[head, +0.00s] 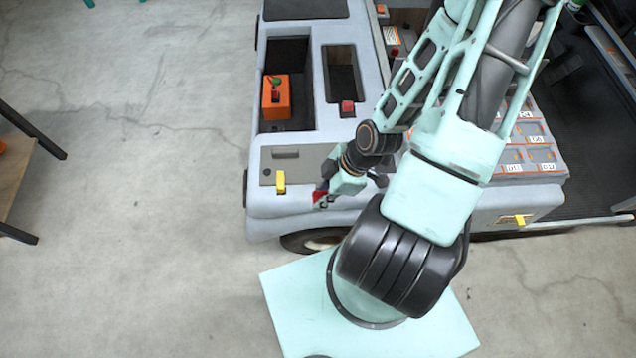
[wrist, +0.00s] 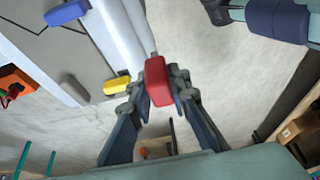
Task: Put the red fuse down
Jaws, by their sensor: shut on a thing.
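The red fuse (wrist: 157,82) is a small rounded red block between the two fingers of my gripper (wrist: 158,92) in the wrist view. My gripper is shut on it. In the head view my gripper (head: 325,195) is at the near edge of the grey cart (head: 262,205), and a bit of red shows at its fingertips. In the wrist view the floor shows around the fuse, and the cart's edge lies to its left. The fuse seems to be held in the air. Its lower part is partly hidden by the fingers.
A yellow handle (head: 280,182) stands on the cart's near left corner. An orange box (head: 276,98) with a green-topped part sits in the cart's left recess. Another red piece (head: 347,106) is by the second recess. Numbered slots (head: 540,155) lie right.

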